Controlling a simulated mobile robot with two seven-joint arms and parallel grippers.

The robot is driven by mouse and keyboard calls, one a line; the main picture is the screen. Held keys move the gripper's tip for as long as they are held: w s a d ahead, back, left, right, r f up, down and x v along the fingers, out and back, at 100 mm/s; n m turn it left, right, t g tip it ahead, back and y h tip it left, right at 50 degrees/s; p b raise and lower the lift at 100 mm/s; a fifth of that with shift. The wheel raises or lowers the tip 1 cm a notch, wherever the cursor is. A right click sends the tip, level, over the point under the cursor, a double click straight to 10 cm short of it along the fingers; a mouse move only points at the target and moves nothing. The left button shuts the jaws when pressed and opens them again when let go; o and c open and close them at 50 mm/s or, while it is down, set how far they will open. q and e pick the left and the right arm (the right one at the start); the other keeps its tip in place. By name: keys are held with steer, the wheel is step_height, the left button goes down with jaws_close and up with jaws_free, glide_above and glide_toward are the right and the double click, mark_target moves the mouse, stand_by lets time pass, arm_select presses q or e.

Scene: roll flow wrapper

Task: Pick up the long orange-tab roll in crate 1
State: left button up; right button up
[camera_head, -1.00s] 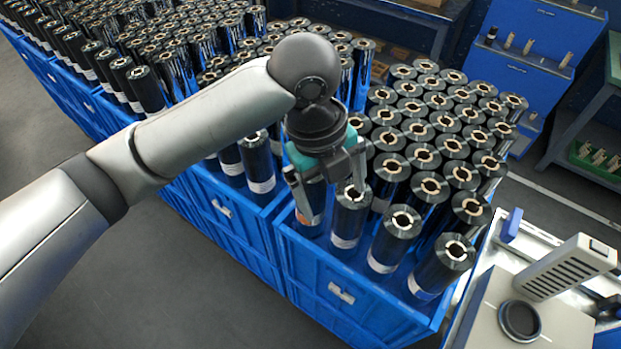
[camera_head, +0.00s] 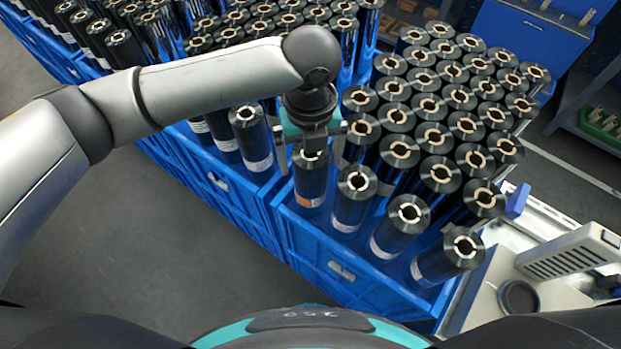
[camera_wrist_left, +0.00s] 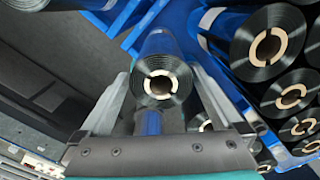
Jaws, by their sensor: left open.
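The orange-tab roll (camera_head: 311,185) stands upright at the front left corner of a blue crate (camera_head: 312,243). It is black with a pale core, and a small orange tab shows low on its side. My left gripper (camera_head: 311,158) points down over this roll, its jaws open with one finger on each side of the roll's top. In the left wrist view the roll's end (camera_wrist_left: 160,82) lies between the two fingers, with a gap visible on both sides. The tab is hidden there. My right gripper is not in view.
White-label rolls (camera_head: 352,200) stand close on the right, with dense rows of rolls behind. Another blue crate (camera_head: 215,190) of rolls adjoins on the left. A pale machine (camera_head: 570,255) stands at the right. The grey floor at front left is clear.

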arm_select(q)
steer(key=shift+w+f, duration=0.2)
steer(key=shift+f, duration=1.15)
steer(key=shift+w+f, duration=0.15)
steer(key=shift+f, duration=1.15)
steer(key=c, duration=1.6)
steer(key=shift+r, duration=0.1)
